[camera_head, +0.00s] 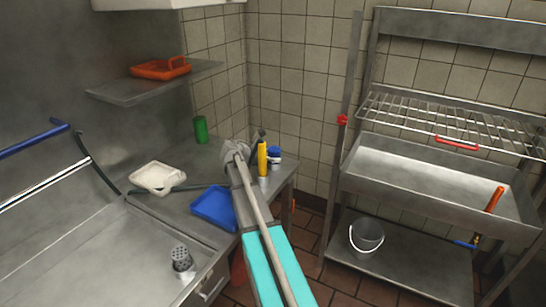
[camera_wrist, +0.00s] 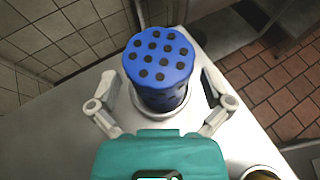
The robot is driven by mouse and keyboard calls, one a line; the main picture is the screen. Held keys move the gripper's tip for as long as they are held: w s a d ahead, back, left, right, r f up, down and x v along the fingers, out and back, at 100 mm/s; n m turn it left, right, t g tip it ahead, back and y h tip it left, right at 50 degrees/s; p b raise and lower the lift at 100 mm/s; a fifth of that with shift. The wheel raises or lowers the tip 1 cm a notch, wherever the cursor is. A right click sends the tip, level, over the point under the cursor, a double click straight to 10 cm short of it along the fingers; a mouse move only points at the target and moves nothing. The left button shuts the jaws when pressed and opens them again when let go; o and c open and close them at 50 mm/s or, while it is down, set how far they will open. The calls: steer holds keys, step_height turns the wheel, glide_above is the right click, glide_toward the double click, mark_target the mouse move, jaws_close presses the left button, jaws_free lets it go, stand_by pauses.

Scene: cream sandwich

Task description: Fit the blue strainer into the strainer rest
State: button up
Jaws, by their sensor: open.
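In the wrist view the blue strainer (camera_wrist: 158,62) stands between the spread fingers of my gripper (camera_wrist: 158,95), with its round, dark-holed end facing the camera. My gripper is open, with a finger on either side of the strainer. A pale round rim (camera_wrist: 232,103) shows around the strainer's lower part; it may be the strainer rest. I cannot tell how deep the strainer sits in it. In the head view a small blue-and-white item (camera_head: 276,153) stands by my gripper near the counter's back corner; it looks like the same strainer.
A yellow bottle (camera_head: 262,160) stands close to my gripper. A blue tray (camera_head: 213,207), white tub (camera_head: 157,178) and green can (camera_head: 200,129) are on the counter. A metal perforated cup (camera_head: 182,259) is at the sink. A rack (camera_head: 430,190) stands right, across open floor.

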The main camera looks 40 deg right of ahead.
steer(key=p+v, duration=0.4)
steer(key=v, duration=0.7)
steer(key=shift+a+r, duration=0.1)
steer(key=shift+a, duration=0.15)
steer(key=shift+r, duration=0.1)
stand_by(0.4)
step_height(320, 180, up, 10)
steer(key=p, duration=1)
